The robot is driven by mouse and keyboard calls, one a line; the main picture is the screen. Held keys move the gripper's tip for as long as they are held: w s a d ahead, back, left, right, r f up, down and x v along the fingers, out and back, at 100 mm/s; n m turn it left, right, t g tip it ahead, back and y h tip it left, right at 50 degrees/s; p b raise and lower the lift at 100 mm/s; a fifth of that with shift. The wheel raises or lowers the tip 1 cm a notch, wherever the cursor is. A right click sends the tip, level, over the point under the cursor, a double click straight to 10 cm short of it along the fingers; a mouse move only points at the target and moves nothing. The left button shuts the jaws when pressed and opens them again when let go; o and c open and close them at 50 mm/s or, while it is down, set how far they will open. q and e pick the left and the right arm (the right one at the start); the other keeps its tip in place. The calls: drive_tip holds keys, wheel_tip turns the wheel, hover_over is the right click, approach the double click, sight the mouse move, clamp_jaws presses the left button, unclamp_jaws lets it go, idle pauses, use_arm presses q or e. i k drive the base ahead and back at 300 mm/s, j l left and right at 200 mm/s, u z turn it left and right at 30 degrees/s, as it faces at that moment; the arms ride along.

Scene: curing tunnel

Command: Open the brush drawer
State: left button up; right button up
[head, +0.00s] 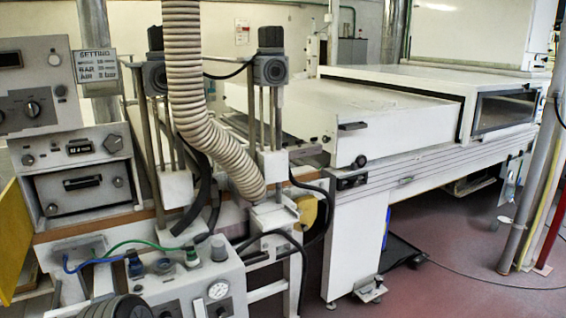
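I see nothing clearly marked as the brush drawer. A grey unit at the left has a recessed front panel (85,192) with a dark handle-like bar (82,182). The panel looks closed, but I cannot tell whether it is a drawer. Neither of my grippers shows in the head view. A dark rounded shape at the bottom left edge is cut off, and I cannot tell what it is.
A ribbed beige hose (185,90) hangs in front of twin posts. A control box with a gauge (218,290) and coloured tubes stands at the lower left. A long white tunnel machine (400,110) fills the middle and right. Red floor (460,270) is open at the right.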

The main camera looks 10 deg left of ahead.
sight(73, 189)
drive_tip(key=u, duration=1.4)
